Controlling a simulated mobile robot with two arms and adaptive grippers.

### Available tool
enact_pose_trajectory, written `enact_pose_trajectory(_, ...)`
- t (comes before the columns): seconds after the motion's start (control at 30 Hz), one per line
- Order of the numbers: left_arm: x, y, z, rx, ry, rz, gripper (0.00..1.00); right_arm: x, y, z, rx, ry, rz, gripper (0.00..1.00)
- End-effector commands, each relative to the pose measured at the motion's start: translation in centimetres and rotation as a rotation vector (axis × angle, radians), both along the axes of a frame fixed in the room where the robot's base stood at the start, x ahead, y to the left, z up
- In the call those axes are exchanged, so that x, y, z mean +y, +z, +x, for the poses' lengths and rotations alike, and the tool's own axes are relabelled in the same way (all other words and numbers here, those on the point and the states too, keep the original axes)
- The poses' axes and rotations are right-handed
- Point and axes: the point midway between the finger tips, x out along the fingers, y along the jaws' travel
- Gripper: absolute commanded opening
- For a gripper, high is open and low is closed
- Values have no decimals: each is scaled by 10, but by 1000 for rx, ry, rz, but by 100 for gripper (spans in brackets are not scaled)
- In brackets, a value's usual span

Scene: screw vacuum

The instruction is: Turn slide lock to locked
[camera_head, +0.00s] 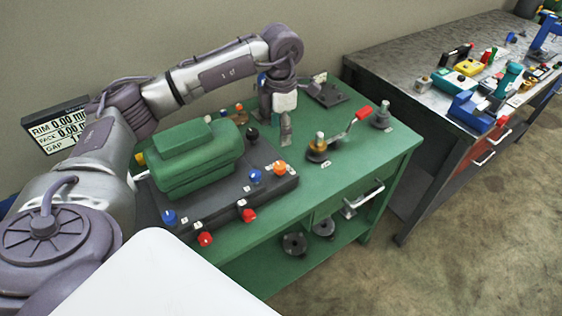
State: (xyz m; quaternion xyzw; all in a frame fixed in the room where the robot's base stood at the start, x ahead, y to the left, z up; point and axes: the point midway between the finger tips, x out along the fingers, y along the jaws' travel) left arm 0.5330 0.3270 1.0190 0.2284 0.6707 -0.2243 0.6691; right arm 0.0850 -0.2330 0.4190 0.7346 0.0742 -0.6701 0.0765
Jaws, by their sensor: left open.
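I cannot tell for sure which part is the slide lock. A green machine (196,157) sits on a dark base plate (220,200) with blue, red, orange and black knobs around it. A red-handled lever (350,129) on a dark round base stands to the right. A dark bracket (325,92) with a small pale plate is at the back. My left gripper (286,138) points down between the green machine and the lever, just right of a black knob (252,134). Its fingers are open, seen small and nearly edge-on, with nothing visibly held. My right gripper is out of view.
The green workbench (395,148) is clear at its right front. A dark post (382,115) stands near its right corner. Dark discs (295,243) lie on the lower shelf. A metal bench (395,63) with several coloured tools stands at right, past a floor gap.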

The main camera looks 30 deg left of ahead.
Motion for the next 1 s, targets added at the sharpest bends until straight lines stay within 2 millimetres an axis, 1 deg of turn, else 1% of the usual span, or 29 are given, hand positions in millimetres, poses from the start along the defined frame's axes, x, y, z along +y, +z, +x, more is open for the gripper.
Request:
enact_pose_trajectory(0.3,-1,-66,-2,6,-1,-4,61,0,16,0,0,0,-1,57)
enact_pose_trajectory(0.5,-2,-102,-1,3,-1,-5,61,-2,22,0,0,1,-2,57)
enact_pose_trajectory(0.6,-2,-113,-1,1,-1,-5,61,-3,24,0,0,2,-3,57)
enact_pose_trajectory(0.7,-2,-120,0,0,-3,-7,61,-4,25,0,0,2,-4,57)
enact_pose_trajectory(1.0,-2,-124,0,-2,-3,-6,61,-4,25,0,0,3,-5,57)
